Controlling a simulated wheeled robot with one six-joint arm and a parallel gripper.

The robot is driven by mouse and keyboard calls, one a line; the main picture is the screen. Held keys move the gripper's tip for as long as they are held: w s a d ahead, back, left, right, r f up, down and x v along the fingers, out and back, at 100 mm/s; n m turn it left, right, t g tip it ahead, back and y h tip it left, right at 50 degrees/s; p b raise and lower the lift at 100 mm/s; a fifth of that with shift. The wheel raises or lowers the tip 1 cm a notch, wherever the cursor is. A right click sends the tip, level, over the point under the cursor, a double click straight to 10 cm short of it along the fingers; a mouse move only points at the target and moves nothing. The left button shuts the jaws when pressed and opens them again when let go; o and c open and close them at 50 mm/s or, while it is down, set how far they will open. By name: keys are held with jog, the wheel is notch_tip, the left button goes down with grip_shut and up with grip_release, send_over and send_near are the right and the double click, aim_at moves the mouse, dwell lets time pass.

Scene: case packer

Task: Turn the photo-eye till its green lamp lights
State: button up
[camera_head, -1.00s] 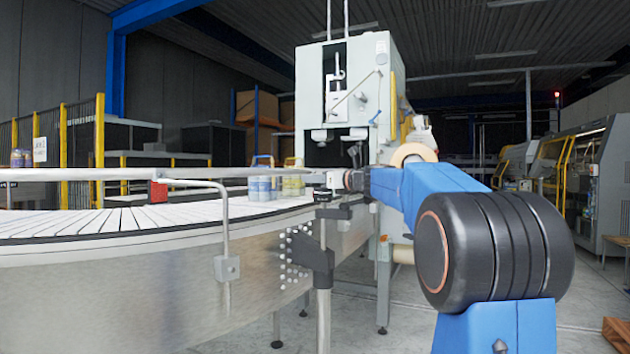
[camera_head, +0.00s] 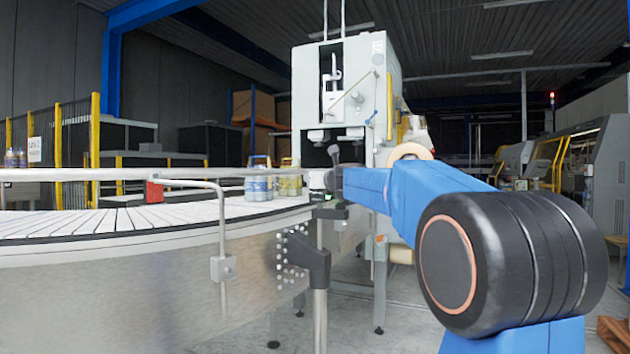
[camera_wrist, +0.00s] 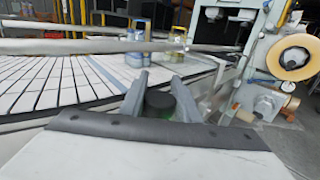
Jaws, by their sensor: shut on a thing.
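My gripper (camera_wrist: 159,98) is shut on a dark, round-topped piece, which I take to be the photo-eye (camera_wrist: 160,101). It sits between the two grey fingers in the wrist view. A greenish patch shows low beside it, but I cannot tell whether this is a lit lamp. In the head view my gripper (camera_head: 320,183) is at the conveyor's outer edge, at the top of a dark bracket (camera_head: 312,258). The photo-eye is small and mostly hidden there by my gripper and wrist.
The curved slat conveyor (camera_head: 110,222) lies left of my gripper, with a steel guide rail (camera_head: 110,174) above it. Blue cans (camera_head: 258,187) and yellow cans (camera_head: 289,185) stand on it close by. The tall grey machine (camera_head: 375,95) rises behind.

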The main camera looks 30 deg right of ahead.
jog(key=o, duration=1)
jog(key=shift+o, duration=0.2)
jog(key=shift+s, duration=0.1)
jog(key=s+a, duration=0.2)
jog(key=s, duration=1.5)
jog(key=shift+a, duration=0.1)
